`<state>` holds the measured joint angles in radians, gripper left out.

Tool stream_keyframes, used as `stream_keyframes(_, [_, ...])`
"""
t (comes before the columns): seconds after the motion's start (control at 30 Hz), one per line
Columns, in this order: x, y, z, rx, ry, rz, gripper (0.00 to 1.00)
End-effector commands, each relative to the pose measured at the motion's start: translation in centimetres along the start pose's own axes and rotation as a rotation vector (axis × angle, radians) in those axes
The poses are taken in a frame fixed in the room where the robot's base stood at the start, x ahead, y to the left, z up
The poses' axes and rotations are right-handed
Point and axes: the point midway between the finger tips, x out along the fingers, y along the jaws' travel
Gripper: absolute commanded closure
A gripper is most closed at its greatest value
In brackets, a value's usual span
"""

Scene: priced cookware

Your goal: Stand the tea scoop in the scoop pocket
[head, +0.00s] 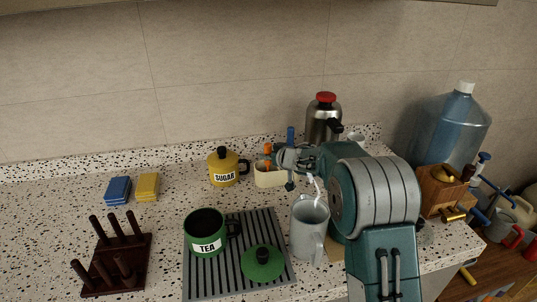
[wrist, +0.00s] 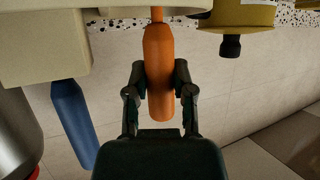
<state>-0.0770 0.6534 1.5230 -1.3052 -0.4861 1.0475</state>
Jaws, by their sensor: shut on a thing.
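My gripper (head: 277,157) is shut on the orange handle (wrist: 159,75) of what looks like the tea scoop, with one finger on each side in the wrist view. The handle (head: 267,150) stands roughly upright above the cream holder (head: 268,178) at the back of the counter. Its thin neck (wrist: 157,14) runs down to the holder's rim, and the scoop's bowl is hidden. The holder (wrist: 40,12) fills the top of the upside-down wrist view. A blue handle (wrist: 73,120) stands at the holder's smaller side pocket (wrist: 60,50); it also shows in the head view (head: 290,136).
A yellow sugar pot (head: 223,170) stands close left of the holder. A steel flask (head: 323,118) stands behind right. A grey jug (head: 307,235) is below my arm. A green tea pot (head: 205,240) and its lid (head: 262,263) sit on a ribbed mat (head: 215,284).

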Motion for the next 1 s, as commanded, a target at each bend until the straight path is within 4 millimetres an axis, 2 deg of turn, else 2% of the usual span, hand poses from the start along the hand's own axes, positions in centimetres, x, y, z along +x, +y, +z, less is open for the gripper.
stream_keyframes(0.1, [0.0,0.0,0.0,0.000,0.000,0.000,0.97])
stream_keyframes(0.13, [0.0,0.0,0.0,0.000,0.000,0.000,0.55])
stream_keyframes(0.2, [0.0,0.0,0.0,0.000,0.000,0.000,0.28])
stream_keyframes(0.57, [-0.1,0.0,0.0,-0.001,0.000,0.000,0.28])
stream_keyframes(0.67, [-0.6,0.0,-0.1,0.000,0.001,0.001,0.28])
stream_keyframes(0.77, [-1.9,0.1,-0.1,-0.001,0.001,0.002,0.28])
stream_keyframes(1.0, [-6.8,0.1,-0.1,0.000,0.001,0.002,0.28])
